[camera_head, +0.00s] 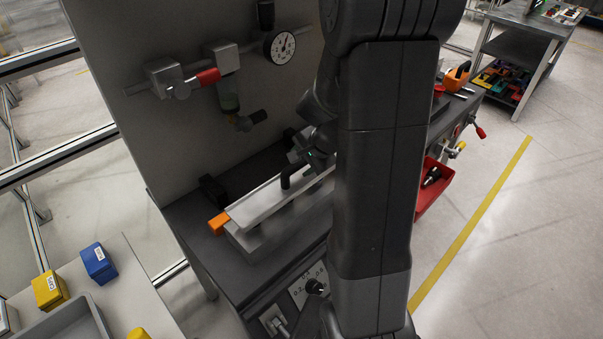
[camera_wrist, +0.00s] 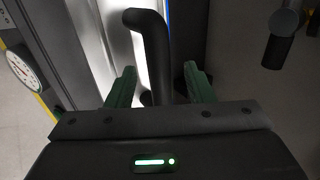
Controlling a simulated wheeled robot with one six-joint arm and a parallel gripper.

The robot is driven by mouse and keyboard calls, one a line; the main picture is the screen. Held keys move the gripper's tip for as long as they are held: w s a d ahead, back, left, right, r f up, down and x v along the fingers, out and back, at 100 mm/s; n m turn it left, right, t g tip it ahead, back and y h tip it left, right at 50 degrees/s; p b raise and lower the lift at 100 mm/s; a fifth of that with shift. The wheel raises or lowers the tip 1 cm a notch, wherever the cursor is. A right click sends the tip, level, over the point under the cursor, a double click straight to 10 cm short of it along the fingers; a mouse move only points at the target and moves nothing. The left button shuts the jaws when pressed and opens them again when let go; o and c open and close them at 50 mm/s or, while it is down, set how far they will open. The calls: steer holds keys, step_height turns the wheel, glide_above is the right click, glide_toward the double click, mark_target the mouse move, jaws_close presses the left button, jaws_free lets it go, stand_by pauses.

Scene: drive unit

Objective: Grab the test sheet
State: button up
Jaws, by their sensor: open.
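A long pale metal sheet (camera_head: 258,203), which looks like the test sheet, lies on the dark bench unit. An orange piece (camera_head: 218,223) is at its left end. A black bent handle (camera_head: 286,180) stands up at the sheet. In the wrist view, the bright sheet (camera_wrist: 109,42) runs beneath the black handle (camera_wrist: 152,45). My gripper (camera_wrist: 160,84) is open, with its green fingers on either side of the handle and gaps showing between. In the head view my arm hides most of the gripper and the sheet's right end.
A grey panel with a gauge (camera_head: 280,47), pipes and a red-handled valve (camera_head: 203,78) rises behind the sheet. A red bin (camera_head: 433,190) is to the right. Yellow (camera_head: 50,290) and blue (camera_head: 99,263) boxes stand on a table at lower left. The floor at right is open.

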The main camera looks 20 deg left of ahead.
steer(key=shift+x, duration=1.45)
steer(key=shift+d, duration=0.1)
jaws_close()
